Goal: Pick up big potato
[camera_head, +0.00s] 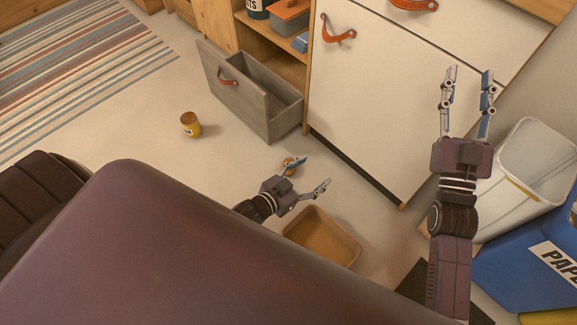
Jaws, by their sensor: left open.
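A small rounded orange-brown thing (288,163) lies on the floor, partly hidden behind a finger of my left gripper (315,172). It may be the big potato, but it is too small and covered to be sure. My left gripper is open, with its fingers spread and nothing seen between them. The rounded thing shows on the outer side of its upper finger; I cannot tell if they touch. My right gripper (469,74) is open and empty, raised in front of the white cabinet door.
A tan bin (337,246) stands on the floor below my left gripper. A grey drawer (235,95) is pulled out. A white bin (537,155) and a blue paper bin (515,275) stand at the right.

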